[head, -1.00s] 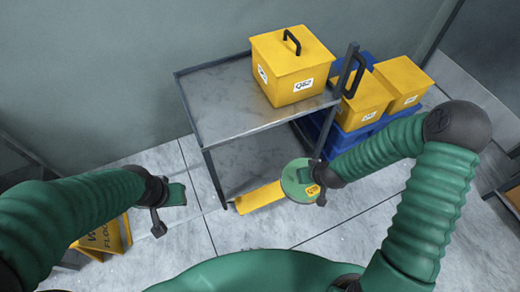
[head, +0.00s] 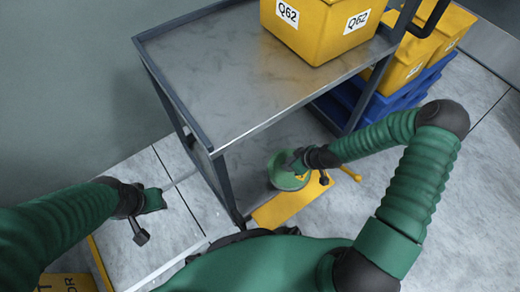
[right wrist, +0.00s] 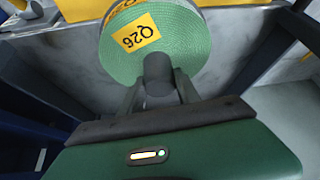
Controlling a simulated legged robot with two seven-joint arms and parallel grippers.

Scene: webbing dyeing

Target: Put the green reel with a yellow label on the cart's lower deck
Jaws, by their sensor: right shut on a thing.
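The green reel (head: 284,180) is held by my right gripper (head: 297,164) at the cart's open front side, below the upper deck's level. In the right wrist view the reel's round face (right wrist: 180,55) carries a yellow label reading Q26. The right jaws (right wrist: 158,85) are shut on its grey hub. The cart's lower deck (head: 250,165) shows behind the reel; I cannot tell whether the reel touches it. My left gripper (head: 148,212) is empty, left of the cart; its jaw opening is unclear.
The grey upper deck (head: 225,75) overhangs the lower one and carries a yellow box (head: 315,30) labelled Q62. Cart posts (head: 222,180) flank the opening. A yellow flat piece (head: 285,208) lies at the cart's front foot. Blue and yellow crates stand at the back right.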

